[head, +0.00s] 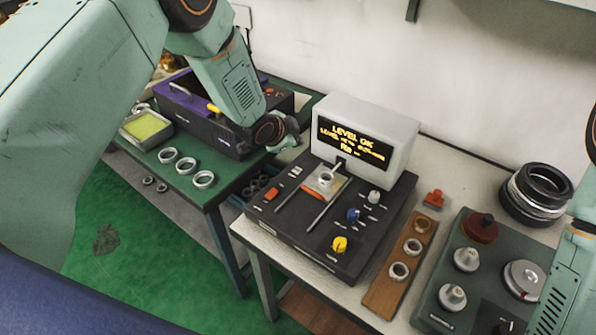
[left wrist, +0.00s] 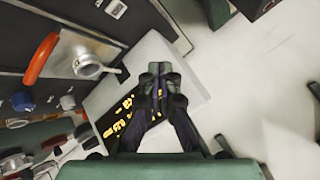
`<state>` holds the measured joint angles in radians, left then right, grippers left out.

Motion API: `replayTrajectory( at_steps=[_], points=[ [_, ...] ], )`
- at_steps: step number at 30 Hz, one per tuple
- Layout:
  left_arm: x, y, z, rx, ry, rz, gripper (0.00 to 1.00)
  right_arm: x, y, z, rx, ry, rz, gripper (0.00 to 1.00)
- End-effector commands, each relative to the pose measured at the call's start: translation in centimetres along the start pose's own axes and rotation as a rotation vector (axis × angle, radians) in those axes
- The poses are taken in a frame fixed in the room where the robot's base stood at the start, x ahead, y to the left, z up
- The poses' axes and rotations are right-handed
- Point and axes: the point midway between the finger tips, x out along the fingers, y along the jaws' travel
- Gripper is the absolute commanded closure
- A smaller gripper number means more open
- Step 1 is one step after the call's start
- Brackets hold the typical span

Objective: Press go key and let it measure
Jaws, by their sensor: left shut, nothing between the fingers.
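The measuring device (head: 290,222) is a dark panel with keys and knobs and a pale display housing (head: 397,128). Its display (head: 350,142) reads "LEVEL OK" in amber; the smaller lines are hard to read. A metal ring (head: 326,178) sits on the stage, above a red-orange bar (head: 312,194). An orange key (head: 271,195) is at the panel's left; I cannot read which key is go. My left gripper (head: 288,140) is shut and empty, left of the display housing. In the left wrist view its fingertips (left wrist: 160,73) overlap the housing, apparently above it. My right gripper is out of frame.
A wooden strip with rings (head: 384,290) lies right of the device. A green fixture board (head: 455,235) and stacked dark rings (head: 537,195) are farther right. A purple-topped dark box (head: 210,128) and several rings stand on the left green table (head: 215,197). A gap separates the tables.

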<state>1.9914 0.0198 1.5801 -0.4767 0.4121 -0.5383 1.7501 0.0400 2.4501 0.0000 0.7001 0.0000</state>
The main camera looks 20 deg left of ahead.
Motion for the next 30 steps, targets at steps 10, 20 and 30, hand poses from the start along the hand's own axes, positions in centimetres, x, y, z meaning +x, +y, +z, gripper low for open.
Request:
replayTrajectory(
  at_steps=[10,20,30],
  points=[
    [3.5,2.5,2.3,0.000,0.000,0.001,1.00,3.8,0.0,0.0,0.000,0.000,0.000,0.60],
    [5.5,4.0,3.8,-0.001,0.000,0.000,1.00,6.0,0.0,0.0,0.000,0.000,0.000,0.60],
    [5.5,3.9,3.8,-0.001,0.000,0.000,1.00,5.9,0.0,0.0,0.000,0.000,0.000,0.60]
  ],
)
